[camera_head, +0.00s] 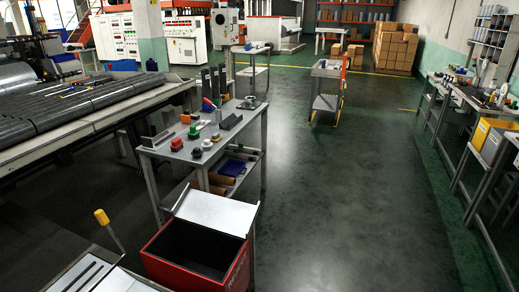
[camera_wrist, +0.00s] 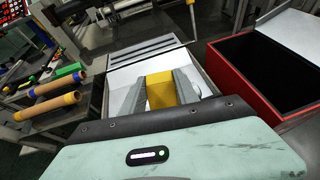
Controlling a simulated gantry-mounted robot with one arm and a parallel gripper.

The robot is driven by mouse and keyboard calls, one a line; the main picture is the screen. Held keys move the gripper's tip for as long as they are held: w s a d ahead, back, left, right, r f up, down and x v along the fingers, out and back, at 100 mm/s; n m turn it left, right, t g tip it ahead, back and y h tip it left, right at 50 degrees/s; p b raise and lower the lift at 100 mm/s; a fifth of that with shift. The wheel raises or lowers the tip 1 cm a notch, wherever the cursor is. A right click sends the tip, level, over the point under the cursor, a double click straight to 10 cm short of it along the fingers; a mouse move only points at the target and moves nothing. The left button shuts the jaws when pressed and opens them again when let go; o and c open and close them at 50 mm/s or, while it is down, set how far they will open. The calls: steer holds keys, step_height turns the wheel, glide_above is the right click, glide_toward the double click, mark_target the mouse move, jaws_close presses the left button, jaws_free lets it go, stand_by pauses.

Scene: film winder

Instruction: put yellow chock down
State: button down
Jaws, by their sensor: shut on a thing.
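My gripper (camera_wrist: 161,94) shows in the wrist view, its two grey fingers closed on the sides of the yellow chock (camera_wrist: 161,90). The chock is a plain yellow block, and its lower part is hidden by my gripper's body. Behind it in the picture lies a light-coloured surface with dark slots (camera_wrist: 140,66). I cannot tell whether the chock touches that surface. The same slotted top shows at the bottom left of the head view (camera_head: 88,277). My gripper and the chock are not seen in the head view.
An open red bin (camera_head: 195,252) with a dark inside stands right of the slotted top; it also shows in the wrist view (camera_wrist: 248,78). A yellow-knobbed lever (camera_head: 105,222) rises beside the slotted top. A grey table (camera_head: 165,151) carries several small parts.

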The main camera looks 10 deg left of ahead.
steer(key=w+d+m+t+h+p, duration=0.1)
steer(key=w+d+m+t+h, duration=0.25)
steer(key=d, duration=0.45)
steer(key=w+d+m+t+h, duration=0.25)
steer(key=w+d+m, duration=0.2)
steer(key=d, duration=0.35)
steer(key=d+m+t+h+p, duration=0.15)
steer(key=d+m+h, duration=0.4)
steer(key=d, duration=1.15)
steer(key=s+r+p, duration=0.3)
steer(key=r+p, duration=0.8)
steer(key=p, duration=0.1)
steer(key=s+r+p, duration=0.4)
steer(key=r+p, duration=0.8)
steer(key=p, duration=0.1)
steer(key=s+r+t+h+p, duration=0.1)
steer(key=s+r+p, duration=0.2)
steer(key=r+p, duration=0.8)
steer(key=shift+s+r+p, duration=0.2)
steer(key=shift+r+p, duration=0.2)
steer(key=shift+p, duration=0.55)
